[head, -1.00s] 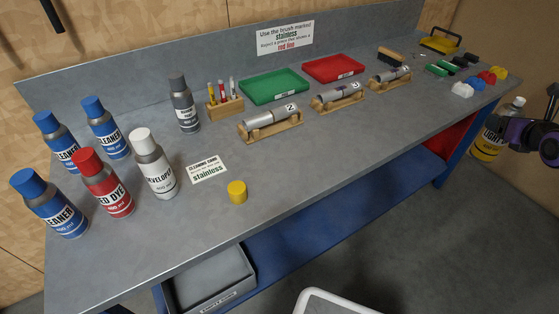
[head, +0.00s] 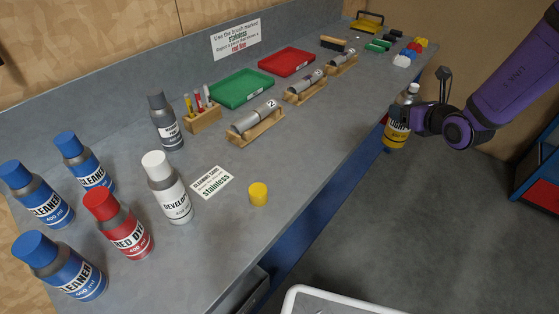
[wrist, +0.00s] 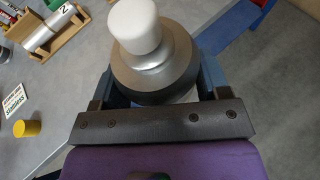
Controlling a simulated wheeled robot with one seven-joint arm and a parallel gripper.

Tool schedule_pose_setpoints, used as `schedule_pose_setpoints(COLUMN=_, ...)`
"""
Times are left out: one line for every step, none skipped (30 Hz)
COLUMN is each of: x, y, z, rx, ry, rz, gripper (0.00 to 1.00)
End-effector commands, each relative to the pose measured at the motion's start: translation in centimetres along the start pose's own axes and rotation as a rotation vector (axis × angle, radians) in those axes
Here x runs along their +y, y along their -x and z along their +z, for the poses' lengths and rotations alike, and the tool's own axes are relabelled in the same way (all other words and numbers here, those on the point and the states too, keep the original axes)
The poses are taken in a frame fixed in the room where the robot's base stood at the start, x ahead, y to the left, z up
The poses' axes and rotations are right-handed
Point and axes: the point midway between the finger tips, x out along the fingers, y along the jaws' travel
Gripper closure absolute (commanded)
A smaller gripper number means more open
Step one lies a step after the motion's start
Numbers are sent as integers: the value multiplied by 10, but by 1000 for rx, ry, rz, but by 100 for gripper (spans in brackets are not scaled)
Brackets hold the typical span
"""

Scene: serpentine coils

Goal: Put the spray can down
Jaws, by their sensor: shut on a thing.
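The spray can (head: 397,132) has a yellow label, a grey shoulder and a white nozzle. My gripper (head: 413,118) is shut on it and holds it upright in the head view, off the bench's front edge with floor behind it. In the wrist view the can (wrist: 155,65) is seen from above between the fingers, its white nozzle towards the camera; its lower body is hidden. A loose yellow cap (head: 258,194) stands on the grey workbench (head: 310,140) near the front edge, beside the cleaning card (head: 212,182).
Blue-capped cleaner cans (head: 60,265), a red dye can (head: 118,225), a developer can (head: 167,188) and a dark grey can (head: 166,122) stand at the left. Wooden cradles (head: 256,126) hold metal cylinders. Green (head: 241,90) and red (head: 287,62) trays lie behind. Bare bench shows around the cap.

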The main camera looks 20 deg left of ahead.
Motion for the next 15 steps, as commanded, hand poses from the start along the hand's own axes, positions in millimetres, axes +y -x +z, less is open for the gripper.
schedule_pose_setpoints(x=27, y=-3, z=0, rx=1, ry=16, rz=39, gripper=65)
schedule_pose_setpoints(x=40, y=-4, z=0, rx=1, ry=24, rz=58, gripper=65)
schedule_pose_setpoints(x=59, y=-5, z=-1, rx=1, ry=35, rz=85, gripper=65)
schedule_pose_setpoints(x=72, y=-5, z=-2, rx=1, ry=43, rz=105, gripper=65)
schedule_pose_setpoints(x=86, y=-5, z=-2, rx=1, ry=52, rz=125, gripper=65)
schedule_pose_setpoints(x=104, y=-4, z=-4, rx=1, ry=63, rz=152, gripper=65)
schedule_pose_setpoints(x=117, y=-3, z=-4, rx=2, ry=71, rz=171, gripper=65)
schedule_pose_setpoints(x=130, y=-2, z=-5, rx=2, ry=79, rz=190, gripper=65)
schedule_pose_setpoints(x=148, y=0, z=-7, rx=2, ry=90, rz=215, gripper=65)
schedule_pose_setpoints(x=160, y=1, z=-8, rx=2, ry=98, rz=234, gripper=65)
schedule_pose_setpoints(x=173, y=4, z=-10, rx=2, ry=106, rz=254, gripper=65)
schedule_pose_setpoints(x=190, y=7, z=-12, rx=2, ry=117, rz=280, gripper=65)
schedule_pose_setpoints(x=203, y=9, z=-13, rx=2, ry=125, rz=299, gripper=65)
schedule_pose_setpoints(x=216, y=12, z=-15, rx=2, ry=134, rz=319, gripper=65)
schedule_pose_setpoints(x=232, y=17, z=-18, rx=2, ry=144, rz=344, gripper=65)
